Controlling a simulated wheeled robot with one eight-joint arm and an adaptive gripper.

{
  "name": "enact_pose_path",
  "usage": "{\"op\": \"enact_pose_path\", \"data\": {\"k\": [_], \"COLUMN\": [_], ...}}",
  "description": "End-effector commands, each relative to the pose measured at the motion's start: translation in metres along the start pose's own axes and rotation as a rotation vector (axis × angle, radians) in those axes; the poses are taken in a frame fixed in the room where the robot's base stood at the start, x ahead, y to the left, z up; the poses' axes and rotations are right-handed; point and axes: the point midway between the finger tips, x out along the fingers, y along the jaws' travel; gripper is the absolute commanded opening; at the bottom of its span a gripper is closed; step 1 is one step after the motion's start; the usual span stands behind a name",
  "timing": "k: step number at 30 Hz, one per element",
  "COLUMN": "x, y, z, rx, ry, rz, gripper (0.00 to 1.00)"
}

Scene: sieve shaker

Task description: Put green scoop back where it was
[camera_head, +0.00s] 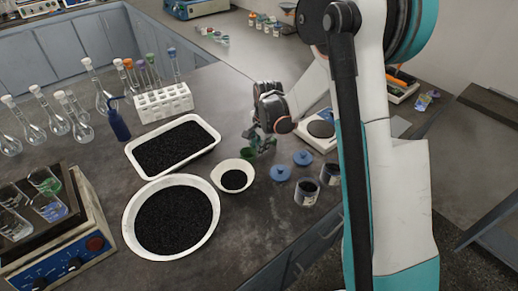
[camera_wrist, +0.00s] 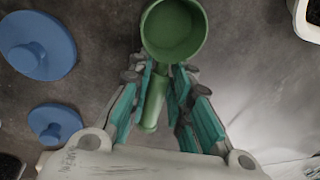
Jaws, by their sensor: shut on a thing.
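The green scoop (camera_wrist: 173,30) is in my gripper (camera_wrist: 163,80). Its handle runs between the two teal-padded fingers, and its round cup sticks out past the fingertips. The cup looks empty in the wrist view. In the head view, my gripper (camera_head: 259,142) is low over the dark bench, and a bit of the green scoop (camera_head: 247,153) shows beside it, just above and right of the small white bowl (camera_head: 233,186). Whether the scoop touches the bench cannot be told. Blue lids lie close by on the bench (camera_head: 281,173).
A white tray (camera_head: 143,152) and a large round pan (camera_head: 127,228) of black grains stand left. A balance (camera_head: 318,129) sits behind my arm. A tube rack (camera_head: 165,102) and several flasks are at the left back.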

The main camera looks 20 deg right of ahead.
Motion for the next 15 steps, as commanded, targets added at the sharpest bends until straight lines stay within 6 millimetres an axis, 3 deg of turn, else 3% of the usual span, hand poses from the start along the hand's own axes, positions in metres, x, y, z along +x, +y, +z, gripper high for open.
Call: {"op": "enact_pose_path", "data": {"k": [12,13,15], "x": [0.0067,0.0057,0.0052], "y": [0.0014,0.0013,0.0012], "z": [0.0001,0.0001,0.0002], "rx": [0.000,0.000,0.000], "ry": [0.000,0.000,0.000], "rz": [0.000,0.000,0.000], "gripper": [0.00,0.26,0.39]}}
